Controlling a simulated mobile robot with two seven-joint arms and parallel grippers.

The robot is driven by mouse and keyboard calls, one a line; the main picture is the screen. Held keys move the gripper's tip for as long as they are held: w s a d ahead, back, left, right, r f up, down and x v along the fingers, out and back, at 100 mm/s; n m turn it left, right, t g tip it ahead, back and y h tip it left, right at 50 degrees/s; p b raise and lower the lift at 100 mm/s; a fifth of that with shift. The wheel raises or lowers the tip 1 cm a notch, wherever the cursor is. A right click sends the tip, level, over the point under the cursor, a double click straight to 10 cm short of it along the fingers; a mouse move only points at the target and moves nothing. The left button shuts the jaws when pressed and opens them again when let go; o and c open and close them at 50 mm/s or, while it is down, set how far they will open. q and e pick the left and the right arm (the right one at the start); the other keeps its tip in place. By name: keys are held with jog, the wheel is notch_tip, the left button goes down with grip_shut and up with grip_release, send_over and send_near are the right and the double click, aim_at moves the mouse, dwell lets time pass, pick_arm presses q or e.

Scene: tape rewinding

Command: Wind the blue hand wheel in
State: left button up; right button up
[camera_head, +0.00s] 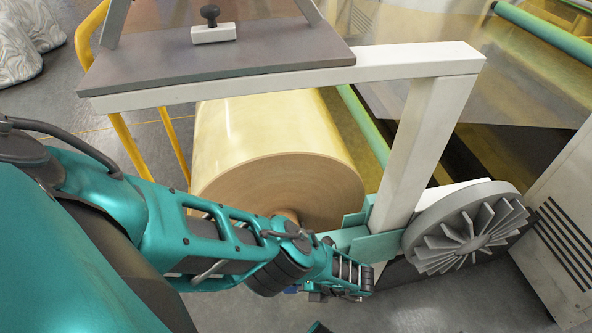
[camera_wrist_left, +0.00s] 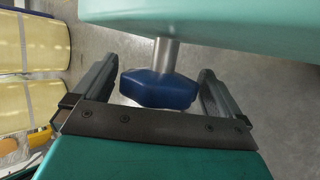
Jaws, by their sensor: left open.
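The blue hand wheel (camera_wrist_left: 158,90) shows in the left wrist view, a lobed knob on a short metal shaft (camera_wrist_left: 166,54) that comes out of a teal beam (camera_wrist_left: 220,25). My left gripper (camera_wrist_left: 157,68) is open, with one finger on each side of the hand wheel. Gaps show between the wheel and both fingers. In the head view my left arm reaches to the teal bracket (camera_head: 381,246) below the white post, and its fingers and the hand wheel cannot be made out clearly. My right gripper is not in view.
A large yellow tape roll (camera_head: 270,130) lies behind my left arm. A white frame post (camera_head: 422,140) and a grey spoked wheel (camera_head: 468,232) stand to the right. A grey shelf (camera_head: 290,62) is above. A vented cabinet (camera_head: 560,230) closes the right side.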

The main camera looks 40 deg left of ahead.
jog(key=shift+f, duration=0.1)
pick_arm(q)
jog(key=p+v, duration=0.3)
jog(key=v, duration=1)
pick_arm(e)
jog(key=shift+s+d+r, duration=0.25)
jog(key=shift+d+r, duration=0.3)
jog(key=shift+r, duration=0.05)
